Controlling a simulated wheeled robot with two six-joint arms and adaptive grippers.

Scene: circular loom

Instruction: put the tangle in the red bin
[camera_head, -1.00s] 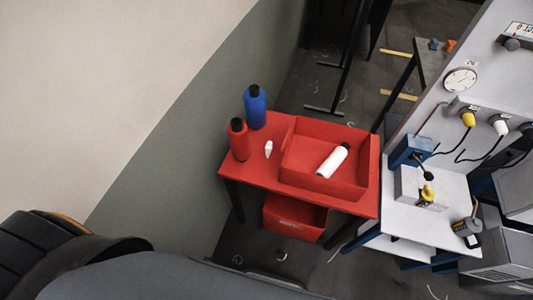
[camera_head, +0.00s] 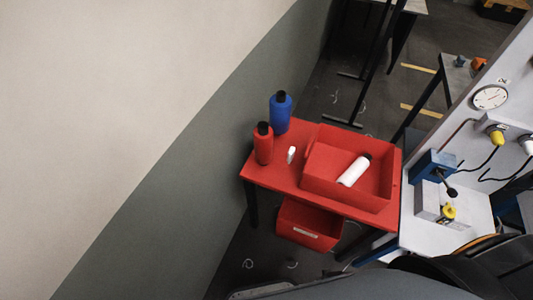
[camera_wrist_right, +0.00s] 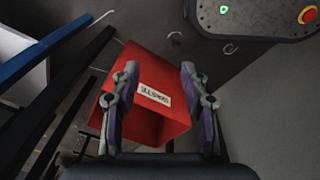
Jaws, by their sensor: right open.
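The red bin (camera_head: 309,224) stands on the floor under the red table in the head view. It also shows in the right wrist view (camera_wrist_right: 176,68), with a white label on its side, beyond my fingers. My right gripper (camera_wrist_right: 158,78) is open, with its two fingers apart and the bin showing in the gap. I see nothing held between them, and I cannot tell how far the bin is. My left gripper is not in view.
The red table (camera_head: 272,175) carries a blue bottle (camera_head: 280,113), a red bottle (camera_head: 263,146), a small white item (camera_head: 291,155) and a red tray (camera_head: 318,185) with a white bottle (camera_head: 354,171). Pale curled scraps lie on the dark floor. A white bench (camera_head: 425,232) stands at right.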

